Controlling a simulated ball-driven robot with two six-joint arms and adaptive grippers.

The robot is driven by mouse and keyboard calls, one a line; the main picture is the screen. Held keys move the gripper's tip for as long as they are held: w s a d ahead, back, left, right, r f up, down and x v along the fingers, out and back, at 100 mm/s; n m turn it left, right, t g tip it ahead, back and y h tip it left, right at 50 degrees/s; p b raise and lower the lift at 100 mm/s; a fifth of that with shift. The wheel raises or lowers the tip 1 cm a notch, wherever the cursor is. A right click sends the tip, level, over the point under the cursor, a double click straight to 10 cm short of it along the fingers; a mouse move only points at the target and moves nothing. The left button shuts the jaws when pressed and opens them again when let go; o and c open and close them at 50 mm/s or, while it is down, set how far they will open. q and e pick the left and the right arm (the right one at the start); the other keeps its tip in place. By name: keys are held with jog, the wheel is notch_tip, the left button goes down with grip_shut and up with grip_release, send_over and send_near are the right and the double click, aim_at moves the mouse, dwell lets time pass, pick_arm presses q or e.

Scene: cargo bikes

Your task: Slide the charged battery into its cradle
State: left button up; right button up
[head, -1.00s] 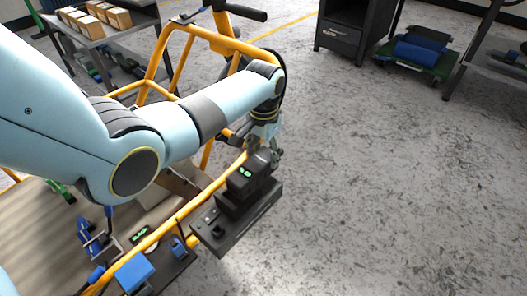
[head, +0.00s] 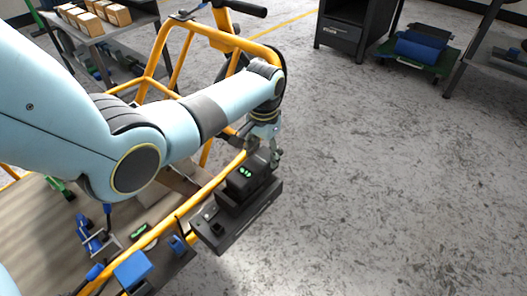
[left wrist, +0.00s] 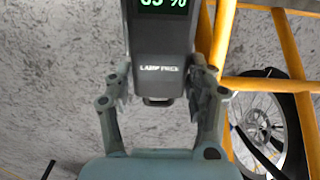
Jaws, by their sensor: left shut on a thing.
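The battery (head: 247,177), a dark block with a green lit display, is at the long black cradle (head: 240,222) on the outer side of the yellow bike frame. From this angle I cannot tell whether it is fully seated. My left gripper (head: 267,152) is shut on the battery's far end. In the left wrist view the battery (left wrist: 162,55) runs upward between the two fingers (left wrist: 160,88), with a partly cut-off green percent reading and white lettering. My right gripper is not in view.
The yellow cargo bike frame (head: 205,187) runs beside the cradle. A blue clamp (head: 133,270) and other small tools lie on the left. A shelf with small boxes (head: 103,14) stands at upper left, a dark cabinet (head: 340,36) at the top. The floor on the right is clear.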

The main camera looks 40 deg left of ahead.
pick_arm(q)
jog(key=shift+f+b, duration=0.45)
jog(key=shift+f, duration=0.5)
jog(key=o, duration=1.4)
jog(key=shift+f, duration=0.1)
jog(key=shift+c, duration=0.2)
notch_tip(320, 180, up, 12)
